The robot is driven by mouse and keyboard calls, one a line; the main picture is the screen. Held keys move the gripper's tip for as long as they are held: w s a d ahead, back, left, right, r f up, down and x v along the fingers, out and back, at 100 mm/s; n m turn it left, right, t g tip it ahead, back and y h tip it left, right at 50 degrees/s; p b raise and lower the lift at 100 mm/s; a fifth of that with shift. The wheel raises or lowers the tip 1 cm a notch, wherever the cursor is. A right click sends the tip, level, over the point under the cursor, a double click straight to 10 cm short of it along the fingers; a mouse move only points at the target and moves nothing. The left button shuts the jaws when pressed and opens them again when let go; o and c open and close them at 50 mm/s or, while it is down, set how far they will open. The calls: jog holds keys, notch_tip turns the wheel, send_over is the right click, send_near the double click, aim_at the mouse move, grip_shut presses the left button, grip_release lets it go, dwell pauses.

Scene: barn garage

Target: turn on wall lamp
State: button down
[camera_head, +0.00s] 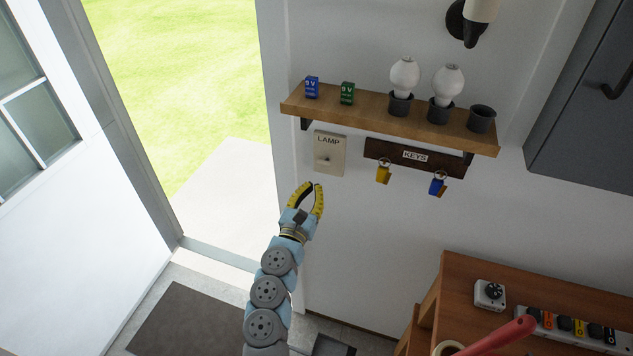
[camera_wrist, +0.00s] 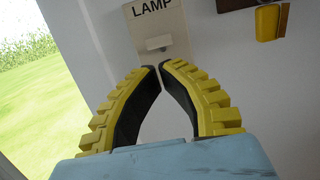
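The wall lamp (camera_head: 480,12) is at the top right of the head view, cut off by the frame edge; its bulb part looks unlit. A beige switch plate marked LAMP (camera_head: 331,144) is on the wall below the left end of the shelf. It also shows in the wrist view (camera_wrist: 178,28). Its small toggle (camera_wrist: 159,43) sticks out; I cannot tell its position. My gripper (camera_head: 314,186) is below the plate, with its fingertips (camera_wrist: 160,66) brought together and nothing between them. The tips appear just below the toggle in the wrist view, apart from it.
A wooden shelf (camera_head: 371,107) above holds two 9 V batteries and bulbs in dark cups. A KEYS rack (camera_head: 390,153) with a yellow and a blue key fob is right of the plate. An open doorway is left. A wooden bench (camera_head: 458,285) stands lower right.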

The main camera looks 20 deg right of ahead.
jog(key=shift+s+a+r, duration=0.15)
jog(key=shift+s+a, duration=0.4)
